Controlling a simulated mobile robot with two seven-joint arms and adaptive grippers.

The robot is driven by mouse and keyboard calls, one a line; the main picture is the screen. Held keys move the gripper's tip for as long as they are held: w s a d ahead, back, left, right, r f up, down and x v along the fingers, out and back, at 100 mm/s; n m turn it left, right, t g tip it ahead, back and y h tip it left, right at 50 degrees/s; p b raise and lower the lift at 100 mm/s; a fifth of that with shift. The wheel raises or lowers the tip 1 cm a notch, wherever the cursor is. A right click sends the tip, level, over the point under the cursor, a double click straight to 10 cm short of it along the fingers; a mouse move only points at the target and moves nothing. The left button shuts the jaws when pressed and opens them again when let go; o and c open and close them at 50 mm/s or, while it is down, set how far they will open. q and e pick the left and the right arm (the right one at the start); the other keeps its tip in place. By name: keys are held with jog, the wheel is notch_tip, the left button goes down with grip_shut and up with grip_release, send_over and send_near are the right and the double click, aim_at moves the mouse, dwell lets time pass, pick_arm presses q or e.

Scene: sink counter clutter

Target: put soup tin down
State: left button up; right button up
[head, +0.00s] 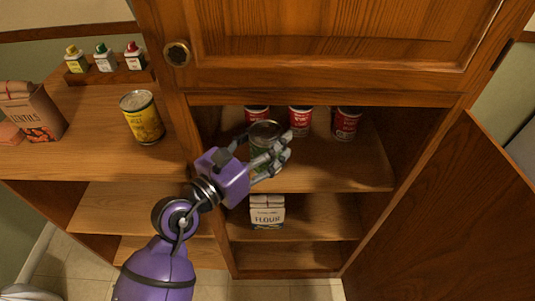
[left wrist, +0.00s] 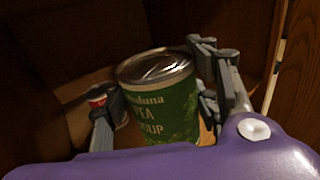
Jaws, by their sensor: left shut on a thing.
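The soup tin is green with a silver lid and the words "pea soup"; it shows large and nearly upright in the left wrist view (left wrist: 160,108). In the head view the soup tin (head: 264,131) is partly hidden by the fingers, inside the open cabinet over the upper shelf (head: 330,173). My left gripper (head: 268,158) is shut on it, with fingers on both sides in the left wrist view (left wrist: 160,85). I cannot tell whether its base touches the shelf. My right gripper is not in view.
Red tins, one of them at the right (head: 346,124), stand in a row behind the soup tin. A flour bag (head: 267,212) is on the shelf below. A yellow tin (head: 142,118), lentils bag (head: 37,112) and small bottles stand on the left counter. The upper shelf's front right is clear.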

pick_arm(q)
jog(key=w+f, duration=0.1)
jog(key=f, duration=0.1)
jog(key=w+f+b, duration=0.1)
jog(key=w+f, duration=0.1)
jog(key=shift+f, duration=0.1)
jog(key=f+b, duration=0.1)
jog(key=f, duration=0.1)
jog(key=w+f, duration=0.1)
jog(key=f, duration=0.1)
jog(key=shift+w+d+b, duration=0.1)
jog(key=shift+w+b, duration=0.05)
jog(key=shift+b, duration=0.25)
jog(key=shift+f, duration=0.1)
jog(key=shift+f, duration=0.2)
jog(key=o, duration=1.4)
jog(key=shift+f, duration=0.1)
jog(key=shift+o, duration=0.5)
